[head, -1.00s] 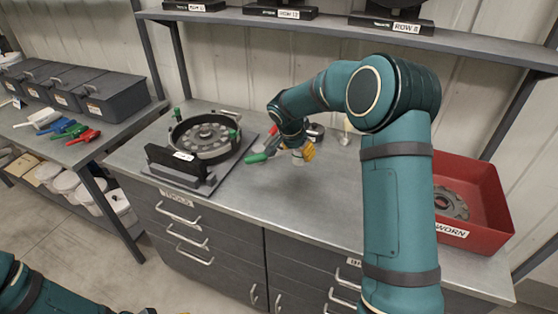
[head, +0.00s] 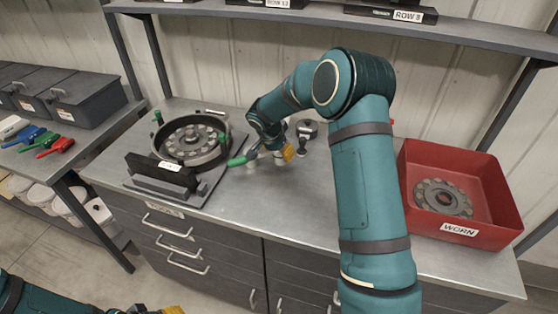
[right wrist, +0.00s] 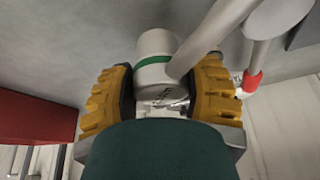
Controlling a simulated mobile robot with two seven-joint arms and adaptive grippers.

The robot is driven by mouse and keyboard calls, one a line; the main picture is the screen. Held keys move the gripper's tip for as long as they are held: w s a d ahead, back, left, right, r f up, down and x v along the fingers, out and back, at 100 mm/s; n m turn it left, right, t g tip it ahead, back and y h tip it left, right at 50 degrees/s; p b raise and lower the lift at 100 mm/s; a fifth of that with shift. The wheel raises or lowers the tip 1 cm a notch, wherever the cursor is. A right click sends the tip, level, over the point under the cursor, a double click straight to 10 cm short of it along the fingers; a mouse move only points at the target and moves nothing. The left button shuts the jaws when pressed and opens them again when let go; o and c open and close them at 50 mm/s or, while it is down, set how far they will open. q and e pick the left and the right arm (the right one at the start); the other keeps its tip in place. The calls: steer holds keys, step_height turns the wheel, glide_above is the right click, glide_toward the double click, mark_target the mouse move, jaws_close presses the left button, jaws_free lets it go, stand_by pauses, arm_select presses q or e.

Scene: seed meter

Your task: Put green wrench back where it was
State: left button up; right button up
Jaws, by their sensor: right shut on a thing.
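The green wrench's green handle (head: 240,160) sticks out to the left of my right gripper (head: 279,157), low over the bench, beside the round seed meter (head: 190,145). In the right wrist view, the yellow fingers of my right gripper (right wrist: 165,95) are shut on the wrench's grey head with a green band (right wrist: 155,58); its grey shaft runs to the upper right. I cannot tell whether the wrench touches the bench. My left gripper (head: 160,309) is only partly in view at the bottom edge, and its opening cannot be made out.
A grey part with a red band (right wrist: 252,80) is close to the right finger. A small dark-and-white tool (head: 303,138) stands behind my right gripper. A red WORN bin (head: 462,229) holds a disc. The bench (head: 290,205) is clear in front.

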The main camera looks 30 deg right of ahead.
mark_target(277, 157)
step_height(277, 157, down, 3)
steer(key=shift+r, duration=0.1)
steer(key=shift+f, duration=0.4)
steer(key=shift+f+b, duration=0.1)
steer(key=shift+b, duration=0.2)
steer(key=o, duration=1.3)
